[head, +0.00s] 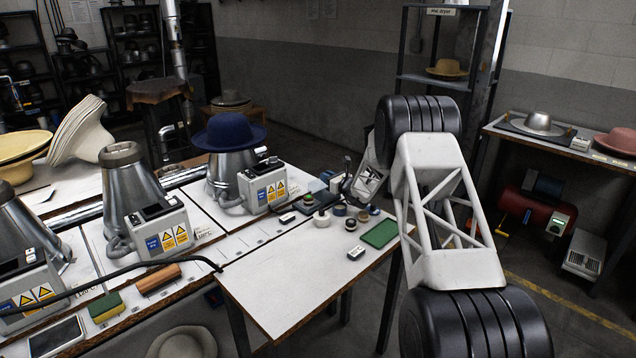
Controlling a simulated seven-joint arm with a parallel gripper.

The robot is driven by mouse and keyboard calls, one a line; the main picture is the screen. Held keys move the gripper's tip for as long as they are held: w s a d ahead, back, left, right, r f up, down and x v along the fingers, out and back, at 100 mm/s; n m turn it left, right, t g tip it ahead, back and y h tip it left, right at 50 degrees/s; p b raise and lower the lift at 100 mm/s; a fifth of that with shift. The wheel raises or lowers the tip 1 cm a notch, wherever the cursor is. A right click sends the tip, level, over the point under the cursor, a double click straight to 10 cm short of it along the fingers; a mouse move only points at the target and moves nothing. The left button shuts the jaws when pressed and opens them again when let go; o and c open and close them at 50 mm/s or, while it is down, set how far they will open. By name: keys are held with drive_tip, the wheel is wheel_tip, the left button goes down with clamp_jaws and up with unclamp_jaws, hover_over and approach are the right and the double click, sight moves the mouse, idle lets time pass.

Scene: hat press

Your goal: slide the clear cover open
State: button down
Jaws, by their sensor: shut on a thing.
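My gripper (341,186) is at the far end of the work table, small in view and partly hidden by my own wrist. It is shut at the edge of a small control box with a dark, bluish see-through top, which looks like the clear cover (318,186). The fingertips and their contact with the cover are too small to make out clearly. A red and green button (308,199) stands just in front of the cover. How far the cover is open cannot be told.
Several small round pots and knobs (340,210) stand close to my gripper, with a green pad (380,233) nearer. A metal hat form with a blue hat (230,132) and a labelled control box (263,187) stand to the left. The front of the white table (285,295) is clear.

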drive_tip(key=shift+w+d, duration=0.4)
drive_tip(key=c, duration=1.1)
unclamp_jaws()
drive_tip(key=shift+v, duration=3.9)
drive_tip(key=shift+r, duration=0.1)
